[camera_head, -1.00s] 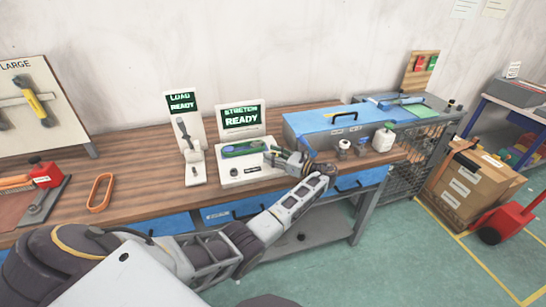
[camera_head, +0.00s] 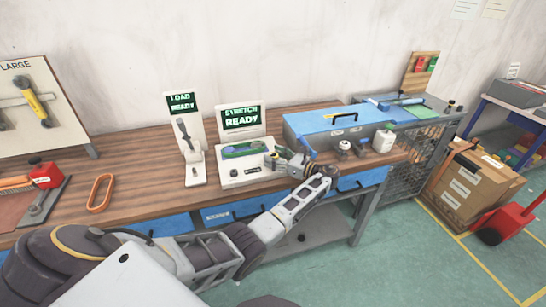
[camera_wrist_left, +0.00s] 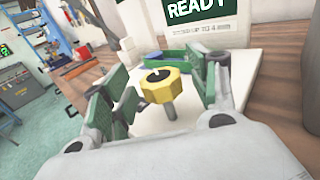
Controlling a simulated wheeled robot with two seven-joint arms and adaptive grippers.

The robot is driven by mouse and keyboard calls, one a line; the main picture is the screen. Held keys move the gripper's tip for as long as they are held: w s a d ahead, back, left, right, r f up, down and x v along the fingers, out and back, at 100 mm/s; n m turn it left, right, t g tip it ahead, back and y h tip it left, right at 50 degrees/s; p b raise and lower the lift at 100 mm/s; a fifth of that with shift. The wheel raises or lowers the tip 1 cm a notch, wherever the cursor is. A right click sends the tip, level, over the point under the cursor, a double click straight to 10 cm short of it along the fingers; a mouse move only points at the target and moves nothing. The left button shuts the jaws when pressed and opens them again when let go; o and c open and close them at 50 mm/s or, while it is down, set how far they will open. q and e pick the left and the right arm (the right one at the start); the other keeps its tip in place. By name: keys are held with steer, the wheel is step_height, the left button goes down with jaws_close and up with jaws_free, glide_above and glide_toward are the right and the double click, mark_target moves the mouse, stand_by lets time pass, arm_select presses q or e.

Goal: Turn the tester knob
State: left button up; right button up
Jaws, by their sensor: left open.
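The stretch tester has a white base (camera_head: 233,180) and an upright screen (camera_head: 241,118) reading "STRETCH READY". A green looped piece (camera_head: 238,150) lies on its base. In the left wrist view, the yellow tester knob (camera_wrist_left: 166,84) has a dark mark on top and stands on a grey shaft. My left gripper (camera_wrist_left: 165,88) is open, with its green-padded fingers on either side of the knob; I cannot tell if they touch it. In the head view, the left gripper (camera_head: 284,160) is at the tester's right end, where the knob is hard to make out. My right gripper is not in view.
A "LOAD READY" stand (camera_head: 190,140) is left of the tester. A blue case (camera_head: 320,125), small knobbed items (camera_head: 344,147) and a white bottle (camera_head: 383,139) stand to the right. An orange loop (camera_head: 101,192) lies on the wooden bench (camera_head: 140,165).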

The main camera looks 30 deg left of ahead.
arm_select(q)
steer(key=d, duration=1.1)
steer(key=shift+w+d, duration=0.1)
stand_by(0.4)
